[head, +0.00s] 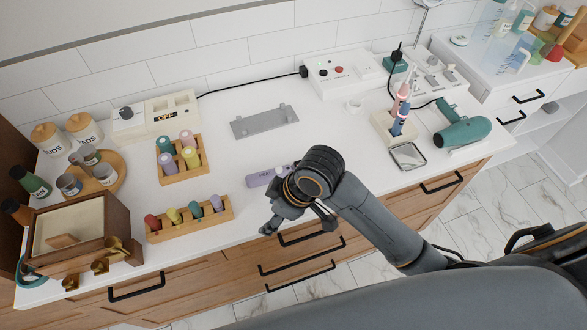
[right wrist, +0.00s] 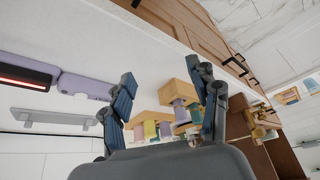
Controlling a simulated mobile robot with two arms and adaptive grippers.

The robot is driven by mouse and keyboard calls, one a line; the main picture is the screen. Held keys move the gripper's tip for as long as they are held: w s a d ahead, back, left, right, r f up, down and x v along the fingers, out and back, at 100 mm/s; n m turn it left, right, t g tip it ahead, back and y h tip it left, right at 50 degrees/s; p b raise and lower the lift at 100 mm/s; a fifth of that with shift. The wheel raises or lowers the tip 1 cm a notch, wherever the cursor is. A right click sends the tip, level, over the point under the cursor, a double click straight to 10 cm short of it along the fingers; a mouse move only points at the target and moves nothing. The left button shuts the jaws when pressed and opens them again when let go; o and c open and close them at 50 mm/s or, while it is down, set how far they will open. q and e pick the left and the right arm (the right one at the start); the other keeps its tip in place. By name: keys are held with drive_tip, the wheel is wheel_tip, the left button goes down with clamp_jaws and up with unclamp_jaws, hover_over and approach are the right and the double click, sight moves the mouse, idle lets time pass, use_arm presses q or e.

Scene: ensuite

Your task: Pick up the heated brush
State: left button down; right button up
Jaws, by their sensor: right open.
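The heated brush appears to be the lavender tool (head: 262,177) lying on the white counter, partly hidden behind my right wrist in the head view. In the right wrist view its lavender handle (right wrist: 86,87) and a dark end with a glowing red strip (right wrist: 24,73) show at the left. My right gripper (head: 297,218) is over the counter's front edge, close to the brush. In the right wrist view the gripper (right wrist: 162,76) has its fingers spread with nothing held between them. The handle lies outside the left finger; contact cannot be told. My left gripper is not in view.
A grey metal rest (head: 264,122) lies behind the brush. Two wooden racks of coloured rollers (head: 190,222) (head: 182,172) and a wooden box (head: 112,225) stand left. A teal hair dryer (head: 465,133) and a square mirror (head: 408,156) lie right. The middle counter has free room.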

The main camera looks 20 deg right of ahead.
drive_tip(key=w+d+r+n+g+h, duration=0.1)
drive_tip(key=w+d+r+n+h, duration=0.1)
drive_tip(key=w+d+r+n, duration=0.25)
drive_tip(key=w+d+r+n+g+h, duration=0.1)
drive_tip(key=w+d+r+n+h, duration=0.15)
drive_tip(key=w+r, duration=0.45)
drive_tip(key=p, duration=0.1)
approach(293, 164)
drive_tip(key=shift+s+a+f, duration=0.65)
drive_tip(key=shift+s+f, duration=0.25)
drive_tip(key=shift+f, duration=0.05)
drive_tip(key=f+p, duration=0.1)
drive_tip(key=f, duration=0.1)
drive_tip(key=d+f+p, duration=0.1)
drive_tip(key=f, duration=0.1)
drive_tip(key=shift+w+f, duration=0.1)
drive_tip(key=shift+f, duration=0.55)
clamp_jaws()
